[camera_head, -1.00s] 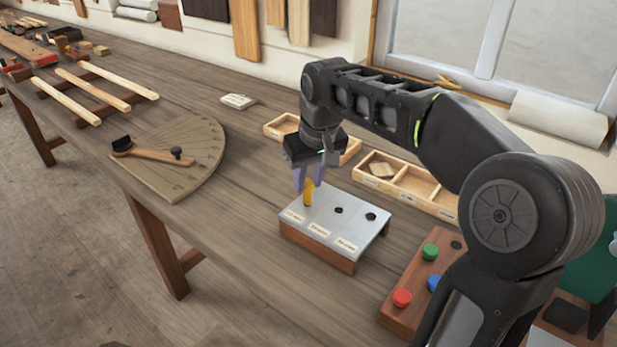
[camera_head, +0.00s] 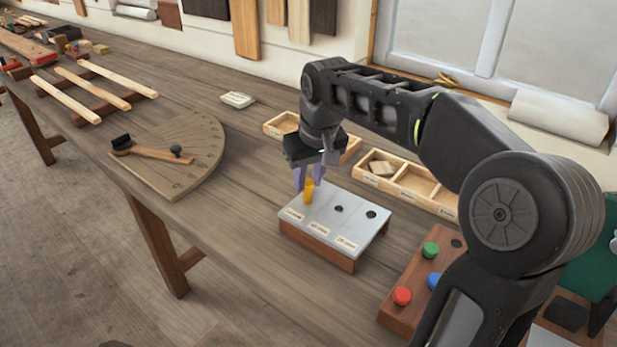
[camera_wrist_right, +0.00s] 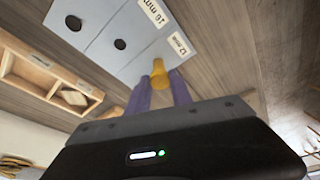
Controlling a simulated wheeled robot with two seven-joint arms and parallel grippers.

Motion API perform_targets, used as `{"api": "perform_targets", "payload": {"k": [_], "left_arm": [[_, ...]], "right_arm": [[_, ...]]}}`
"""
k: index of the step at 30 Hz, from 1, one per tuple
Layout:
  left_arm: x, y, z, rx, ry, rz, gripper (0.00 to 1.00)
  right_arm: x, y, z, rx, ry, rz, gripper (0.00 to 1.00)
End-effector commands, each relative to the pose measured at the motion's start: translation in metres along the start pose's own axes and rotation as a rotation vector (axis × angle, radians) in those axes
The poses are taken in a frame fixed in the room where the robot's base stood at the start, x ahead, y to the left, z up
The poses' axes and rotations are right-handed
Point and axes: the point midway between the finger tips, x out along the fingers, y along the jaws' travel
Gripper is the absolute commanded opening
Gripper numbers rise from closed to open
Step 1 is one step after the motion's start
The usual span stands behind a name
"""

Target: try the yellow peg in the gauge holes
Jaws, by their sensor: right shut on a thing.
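The yellow peg (camera_head: 308,191) is upright at the left end of the gauge plate, held between the purple fingers of my right gripper (camera_head: 309,180). It also shows in the right wrist view (camera_wrist_right: 159,76). The gauge (camera_head: 325,215) is a grey plate with labels on a wooden block. Two dark holes show bare, a middle one (camera_head: 339,209) and a right one (camera_head: 371,214). The peg's lower end is at the left hole's place; I cannot tell if it is inside. My left gripper is not in view.
A wooden rack (camera_head: 414,283) with green, blue and red pegs stands at the front right. Shallow wooden trays (camera_head: 408,184) lie behind the gauge. A fan-shaped protractor board (camera_head: 178,175) lies to the left. The bench between board and gauge is clear.

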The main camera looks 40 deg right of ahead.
Motion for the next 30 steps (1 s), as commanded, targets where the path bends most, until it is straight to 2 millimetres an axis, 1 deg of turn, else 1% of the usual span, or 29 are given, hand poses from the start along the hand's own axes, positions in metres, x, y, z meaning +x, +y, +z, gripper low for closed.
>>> {"api": "perform_targets", "payload": {"k": [13,17,26,28,30], "left_arm": [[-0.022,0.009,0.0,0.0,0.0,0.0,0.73],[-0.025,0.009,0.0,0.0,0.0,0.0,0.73],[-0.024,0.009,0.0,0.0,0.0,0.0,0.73],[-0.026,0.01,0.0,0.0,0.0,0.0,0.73],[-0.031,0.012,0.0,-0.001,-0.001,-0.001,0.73]], "right_arm": [[-0.026,0.0,-0.007,0.0,0.001,0.0,0.0],[-0.029,0.0,-0.008,0.0,0.001,0.0,0.0],[-0.029,0.0,-0.008,0.0,0.0,0.0,0.0],[-0.031,0.002,-0.007,0.001,0.0,0.001,0.0],[-0.036,0.008,-0.004,0.002,-0.001,0.003,0.0]]}}
